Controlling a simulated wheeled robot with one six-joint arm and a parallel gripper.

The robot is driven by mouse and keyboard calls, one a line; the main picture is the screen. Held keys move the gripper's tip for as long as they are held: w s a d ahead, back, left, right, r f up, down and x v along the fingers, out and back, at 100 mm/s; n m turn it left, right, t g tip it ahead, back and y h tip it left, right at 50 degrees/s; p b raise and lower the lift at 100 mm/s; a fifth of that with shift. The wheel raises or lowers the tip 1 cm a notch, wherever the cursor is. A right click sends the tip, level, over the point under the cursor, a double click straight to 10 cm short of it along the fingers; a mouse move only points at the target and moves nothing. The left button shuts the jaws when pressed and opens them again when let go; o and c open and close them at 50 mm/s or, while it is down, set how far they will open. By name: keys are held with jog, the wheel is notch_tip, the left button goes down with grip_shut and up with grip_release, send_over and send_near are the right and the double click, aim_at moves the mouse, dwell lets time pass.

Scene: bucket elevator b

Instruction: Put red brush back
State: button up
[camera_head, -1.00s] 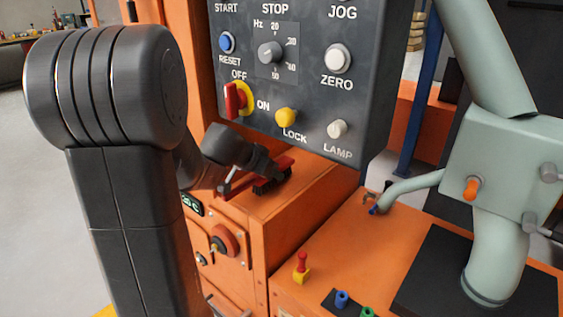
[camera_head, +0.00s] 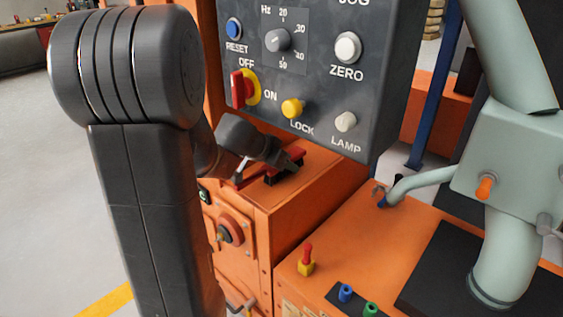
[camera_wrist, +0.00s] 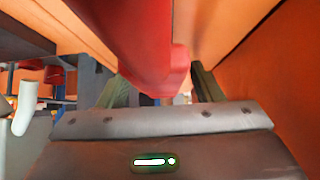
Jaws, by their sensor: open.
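The red brush (camera_head: 296,154), a red bar with a dark underside, is on top of the orange cabinet (camera_head: 292,204) below the control panel in the head view. My gripper (camera_head: 268,164) is right at it, and the arm hides part of the brush. In the wrist view a large red body (camera_wrist: 150,45), apparently the brush, reaches down the middle of the picture. The fingers of my gripper (camera_wrist: 160,88) are apart, one on each side of its far end. I cannot tell whether they touch it.
The grey control panel (camera_head: 320,90) with knobs and a red switch (camera_head: 239,88) hangs just above my gripper. To the right are an orange top with a red-yellow button (camera_head: 306,261) and a pale green machine (camera_head: 515,150). Open floor lies left.

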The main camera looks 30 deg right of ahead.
aim_at(267, 168)
jog(key=shift+r, duration=0.1)
jog(key=shift+r+p, duration=0.15)
jog(key=shift+p, duration=0.15)
jog(key=p+v, duration=0.1)
jog(key=v, duration=0.5)
jog(key=shift+a+r, duration=0.1)
jog(key=shift+a, duration=0.05)
jog(key=shift+s+a+r, duration=0.2)
jog(key=shift+a+r, duration=0.1)
jog(key=shift+a, duration=0.05)
